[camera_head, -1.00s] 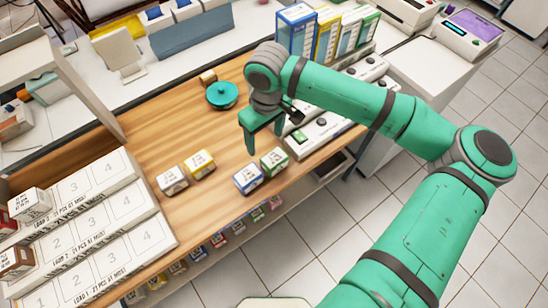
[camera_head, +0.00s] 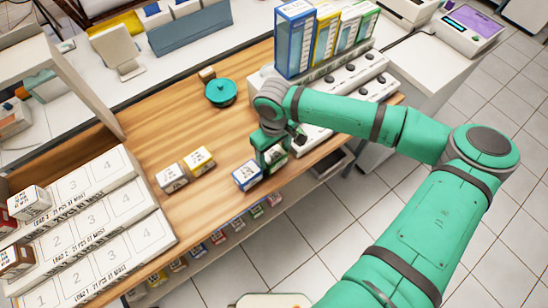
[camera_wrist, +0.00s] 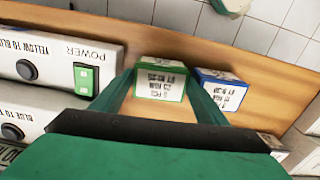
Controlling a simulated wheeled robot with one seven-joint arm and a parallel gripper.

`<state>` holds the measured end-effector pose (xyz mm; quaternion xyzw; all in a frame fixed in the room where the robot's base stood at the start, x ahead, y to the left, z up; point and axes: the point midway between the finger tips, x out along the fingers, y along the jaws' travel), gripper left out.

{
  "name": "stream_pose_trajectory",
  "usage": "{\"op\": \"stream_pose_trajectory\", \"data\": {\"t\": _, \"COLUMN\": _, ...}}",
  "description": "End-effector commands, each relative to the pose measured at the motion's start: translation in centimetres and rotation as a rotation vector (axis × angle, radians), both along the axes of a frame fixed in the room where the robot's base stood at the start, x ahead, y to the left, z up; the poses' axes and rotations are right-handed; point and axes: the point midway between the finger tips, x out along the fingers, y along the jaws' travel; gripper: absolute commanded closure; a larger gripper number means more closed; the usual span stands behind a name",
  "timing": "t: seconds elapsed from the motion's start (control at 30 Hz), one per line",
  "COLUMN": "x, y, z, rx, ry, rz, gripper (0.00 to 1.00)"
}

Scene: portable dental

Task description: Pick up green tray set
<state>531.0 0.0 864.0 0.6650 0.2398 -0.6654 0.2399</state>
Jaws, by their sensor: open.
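The green tray set is a small white box with green edges. In the wrist view the green tray set (camera_wrist: 160,82) stands upright on the wooden bench, between the tips of my open gripper (camera_wrist: 162,88). I cannot tell whether either finger touches it. In the head view my gripper (camera_head: 270,158) is lowered over it and hides most of it. A blue-edged box (camera_head: 247,175) stands just to its left in the head view; it also shows in the wrist view (camera_wrist: 220,90), close beside one finger.
White units with black knobs (camera_head: 335,95) stand behind my gripper. A yellow-edged box (camera_head: 201,160) and a white box (camera_head: 172,177) stand further left. A teal lidded pot (camera_head: 220,92) is at the back. Numbered white racks (camera_head: 90,190) fill the left.

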Motion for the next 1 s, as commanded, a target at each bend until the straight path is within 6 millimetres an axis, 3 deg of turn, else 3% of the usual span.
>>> {"op": "stream_pose_trajectory", "data": {"t": 0.33, "x": 0.0, "y": 0.0, "z": -0.9, "rx": 0.0, "ry": -0.001, "rz": 0.001, "gripper": 0.33}}
{"op": "stream_pose_trajectory", "data": {"t": 0.5, "x": 0.0, "y": 0.0, "z": -0.9, "rx": 0.001, "ry": -0.001, "rz": 0.001, "gripper": 0.66}}
{"op": "stream_pose_trajectory", "data": {"t": 0.83, "x": 0.0, "y": 0.0, "z": -0.6, "rx": 0.001, "ry": -0.002, "rz": -0.001, "gripper": 0.66}}
{"op": "stream_pose_trajectory", "data": {"t": 1.0, "x": 0.1, "y": 0.0, "z": 0.6, "rx": 0.001, "ry": -0.002, "rz": -0.001, "gripper": 0.66}}
